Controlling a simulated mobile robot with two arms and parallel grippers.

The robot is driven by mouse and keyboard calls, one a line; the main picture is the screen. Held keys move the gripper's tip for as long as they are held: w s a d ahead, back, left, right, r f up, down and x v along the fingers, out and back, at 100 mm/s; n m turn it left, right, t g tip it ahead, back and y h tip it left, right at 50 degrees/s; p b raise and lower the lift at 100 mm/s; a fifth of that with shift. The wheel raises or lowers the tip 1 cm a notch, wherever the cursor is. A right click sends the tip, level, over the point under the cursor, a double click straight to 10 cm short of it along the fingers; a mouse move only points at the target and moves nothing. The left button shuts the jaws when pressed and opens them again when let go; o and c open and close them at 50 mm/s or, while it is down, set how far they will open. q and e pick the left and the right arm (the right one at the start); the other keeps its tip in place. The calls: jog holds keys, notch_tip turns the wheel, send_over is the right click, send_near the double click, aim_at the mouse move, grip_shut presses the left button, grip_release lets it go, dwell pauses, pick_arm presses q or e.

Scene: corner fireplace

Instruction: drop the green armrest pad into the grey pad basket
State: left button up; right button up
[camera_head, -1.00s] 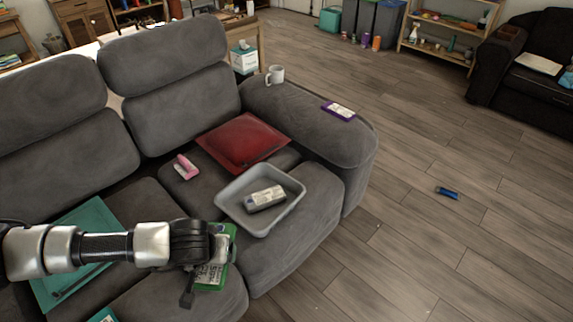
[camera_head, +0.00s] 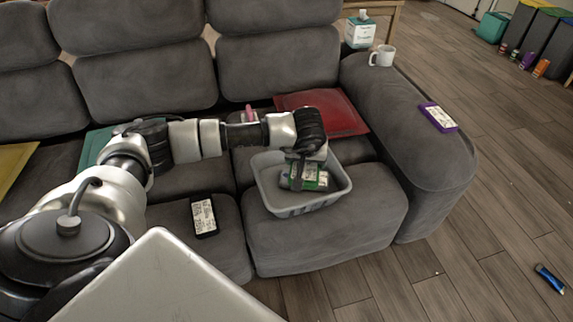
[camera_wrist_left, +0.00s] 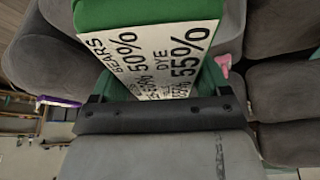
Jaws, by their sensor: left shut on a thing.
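The green armrest pad (camera_head: 312,178) with a white label is gripped by my left gripper (camera_head: 307,155), which is shut on it. The pad appears over the grey pad basket (camera_head: 288,211) on the sofa seat; I cannot tell whether it touches anything inside. In the left wrist view the pad (camera_wrist_left: 95,14) and its printed label fill the upper middle, beyond the dark gripper edge (camera_wrist_left: 150,117). A grey labelled item (camera_head: 286,181) lies in the basket, partly hidden behind the green pad. My right gripper is not in view.
A red cushion (camera_head: 335,115) lies behind the basket, with a pink item (camera_head: 249,112) to its left. A dark labelled pad (camera_head: 204,217) lies on the seat left of the basket. A purple item (camera_head: 438,117) and white mug (camera_head: 382,56) are on the armrest.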

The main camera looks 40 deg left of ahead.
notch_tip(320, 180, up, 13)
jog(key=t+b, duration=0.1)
jog(key=b, duration=0.8)
pick_arm(q)
jog(key=w+a+f+n, duration=0.1)
jog(key=a+f, duration=0.2)
jog(key=w+a+f+n+y+b, duration=0.1)
jog(key=w+a+f+n, duration=0.1)
jog(key=a+f, duration=0.1)
jog(key=w+a+f+n+g+b, duration=0.1)
jog(key=a+f, duration=0.2)
jog(key=shift+w+a+f, duration=0.2)
jog(key=shift+w+f, duration=0.05)
jog(key=shift+f, duration=0.15)
notch_tip(320, 180, down, 2)
jog(key=shift+f+b, duration=0.2)
jog(key=shift+b, duration=0.95)
jog(key=shift+f, duration=0.2)
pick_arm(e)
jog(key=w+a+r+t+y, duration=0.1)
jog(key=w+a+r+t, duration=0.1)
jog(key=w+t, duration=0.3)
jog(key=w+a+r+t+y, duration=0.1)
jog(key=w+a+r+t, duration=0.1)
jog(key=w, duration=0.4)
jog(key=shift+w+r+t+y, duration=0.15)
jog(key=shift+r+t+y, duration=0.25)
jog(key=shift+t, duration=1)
pick_arm(q)
jog(key=o, duration=0.9)
